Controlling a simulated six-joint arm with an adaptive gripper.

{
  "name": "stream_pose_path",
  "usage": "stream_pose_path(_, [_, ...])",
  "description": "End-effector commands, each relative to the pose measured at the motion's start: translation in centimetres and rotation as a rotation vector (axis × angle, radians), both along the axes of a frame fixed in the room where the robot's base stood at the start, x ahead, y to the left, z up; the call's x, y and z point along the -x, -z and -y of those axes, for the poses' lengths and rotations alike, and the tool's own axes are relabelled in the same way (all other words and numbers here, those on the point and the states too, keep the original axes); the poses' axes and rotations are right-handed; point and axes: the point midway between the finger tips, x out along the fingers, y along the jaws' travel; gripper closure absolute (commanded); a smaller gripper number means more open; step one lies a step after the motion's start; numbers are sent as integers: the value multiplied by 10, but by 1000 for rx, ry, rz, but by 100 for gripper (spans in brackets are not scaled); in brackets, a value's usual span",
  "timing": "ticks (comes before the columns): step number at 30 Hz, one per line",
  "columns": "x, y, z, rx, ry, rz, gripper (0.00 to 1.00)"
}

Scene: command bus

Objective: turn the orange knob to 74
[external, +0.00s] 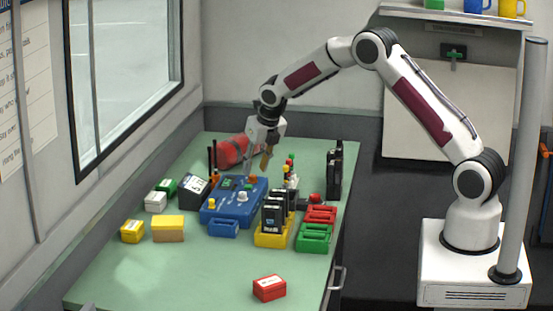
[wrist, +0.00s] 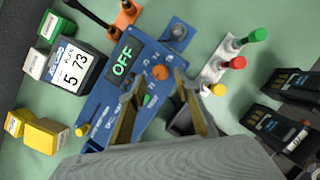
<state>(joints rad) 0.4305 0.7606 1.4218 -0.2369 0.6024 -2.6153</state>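A blue control panel (external: 215,212) lies on the green bench. It also shows in the wrist view (wrist: 98,116), where its display (wrist: 122,68) reads OFF in green. The orange knob (wrist: 160,72) sits on the panel just beyond my fingertips; it shows small in the external view (external: 252,181). My gripper (external: 266,166) hangs above the panel's back right side, apart from it. In the wrist view its two fingers (wrist: 163,112) are spread with nothing held between them. The knob's pointer and scale are too small to read.
A black box (wrist: 70,68) with a white label, apparently reading 5 73, stands beside the panel. Red, green and yellow levers (wrist: 232,63) and black modules (wrist: 275,127) stand on the other side. Small yellow boxes (external: 168,228) lie left. The bench front is mostly clear.

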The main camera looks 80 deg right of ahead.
Motion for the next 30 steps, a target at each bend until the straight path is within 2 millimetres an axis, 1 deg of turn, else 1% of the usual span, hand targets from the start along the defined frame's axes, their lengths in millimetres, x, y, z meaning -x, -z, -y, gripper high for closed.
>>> stream_pose_path(3, [-3, 11, 3, 0, 0, 0, 68])
stream_pose_path(9, [-6, 21, 7, 1, 0, -1, 68])
stream_pose_path(20, [-7, 23, 7, 1, 0, 1, 68])
stream_pose_path(21, [-7, 23, 7, 1, 0, 1, 73])
stream_pose_path(23, [-7, 23, 7, 1, 0, 1, 89])
stream_pose_path(24, [-7, 23, 7, 1, 0, 1, 99])
stream_pose_path(30, [-7, 23, 7, 1, 0, 1, 100])
